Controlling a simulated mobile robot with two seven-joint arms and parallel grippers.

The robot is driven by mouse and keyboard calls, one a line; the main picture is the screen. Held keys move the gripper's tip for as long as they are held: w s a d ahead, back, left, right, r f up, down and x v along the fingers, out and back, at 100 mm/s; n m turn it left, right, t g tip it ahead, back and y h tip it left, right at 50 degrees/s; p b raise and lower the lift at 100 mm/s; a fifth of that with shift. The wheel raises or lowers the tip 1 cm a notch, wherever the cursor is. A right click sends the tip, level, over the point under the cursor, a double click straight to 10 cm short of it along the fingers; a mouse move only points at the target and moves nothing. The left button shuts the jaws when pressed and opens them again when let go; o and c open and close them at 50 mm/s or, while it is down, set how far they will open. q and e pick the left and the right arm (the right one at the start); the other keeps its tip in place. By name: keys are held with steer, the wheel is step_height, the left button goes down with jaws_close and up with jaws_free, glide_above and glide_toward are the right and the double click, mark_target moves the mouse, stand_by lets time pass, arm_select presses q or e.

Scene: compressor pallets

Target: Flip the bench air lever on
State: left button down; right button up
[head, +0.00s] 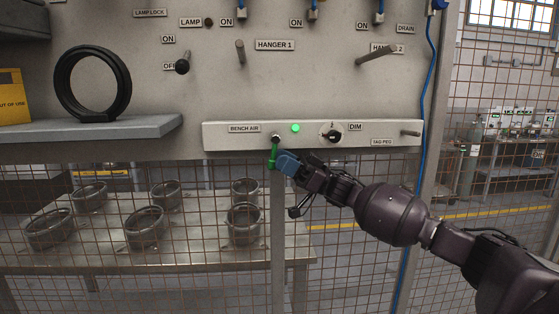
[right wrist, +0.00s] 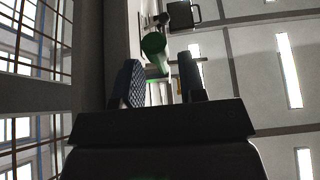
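The bench air lever (head: 274,153) is green and hangs down from its pivot below the BENCH AIR label (head: 244,128) on the pale panel strip. A green light (head: 295,128) is lit just right of the pivot. My right gripper (head: 281,162), with blue fingers, is at the lever's lower end. In the right wrist view the two fingers of my right gripper (right wrist: 160,75) stand apart, and the green lever (right wrist: 154,45) shows in line with the gap between them. Whether a finger touches the lever is unclear. My left gripper is not in view.
A DIM knob (head: 332,134) and a tag peg (head: 410,133) are on the same strip. A grey shelf (head: 95,128) with a black ring (head: 92,82) juts out at left. Hanger pegs (head: 240,52) stick out above. Wire mesh and a table with several metal rings lie behind.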

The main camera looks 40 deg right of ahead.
steer(key=b+v, duration=0.1)
steer(key=v, duration=0.8)
steer(key=shift+d, duration=0.25)
steer(key=shift+s, duration=0.1)
